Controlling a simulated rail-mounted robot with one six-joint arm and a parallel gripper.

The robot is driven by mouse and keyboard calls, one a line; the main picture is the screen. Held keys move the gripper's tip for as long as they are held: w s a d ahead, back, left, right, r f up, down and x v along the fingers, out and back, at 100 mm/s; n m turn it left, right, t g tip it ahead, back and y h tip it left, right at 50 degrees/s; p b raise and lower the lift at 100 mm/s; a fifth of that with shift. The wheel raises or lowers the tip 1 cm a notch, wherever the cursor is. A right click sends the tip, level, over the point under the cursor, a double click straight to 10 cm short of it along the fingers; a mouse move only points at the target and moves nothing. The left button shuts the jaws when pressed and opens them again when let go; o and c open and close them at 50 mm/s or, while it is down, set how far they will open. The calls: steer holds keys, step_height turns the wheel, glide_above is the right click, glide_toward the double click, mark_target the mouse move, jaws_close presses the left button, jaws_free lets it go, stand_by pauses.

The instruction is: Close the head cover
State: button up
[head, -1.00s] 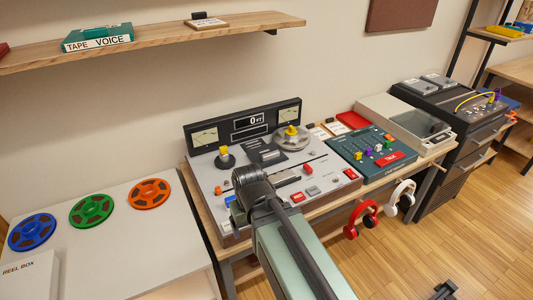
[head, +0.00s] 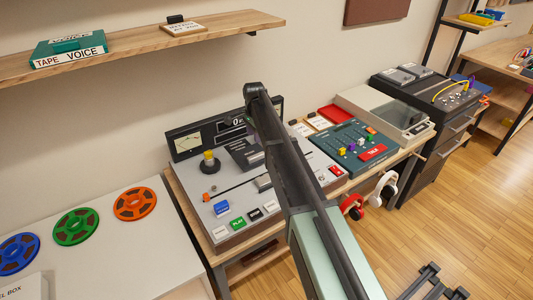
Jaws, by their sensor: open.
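The tape deck (head: 205,178) stands on the wooden bench in the head view, with a light grey top. A dark grey panel with small labels, which looks like the head cover (head: 241,154), sits at its middle, below the black meter panel (head: 188,142). It appears raised at a slant, but its exact angle is hard to tell. My arm crosses in front of the deck and hides its right part. My gripper (head: 445,281) appears at the lower right over the floor, partly cut off. Its dark fingers are apart and empty, well away from the deck.
Coloured buttons (head: 237,223) line the deck's front. A mixer (head: 352,147) stands to the right, headphones (head: 383,188) hang at the bench edge, and a shelf (head: 140,58) overhangs behind.

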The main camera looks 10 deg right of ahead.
mark_target(256, 155)
step_height(256, 155, down, 11)
steer(key=b, duration=1.1)
steer(key=shift+f, duration=0.1)
steer(key=shift+r, duration=0.2)
jaws_close()
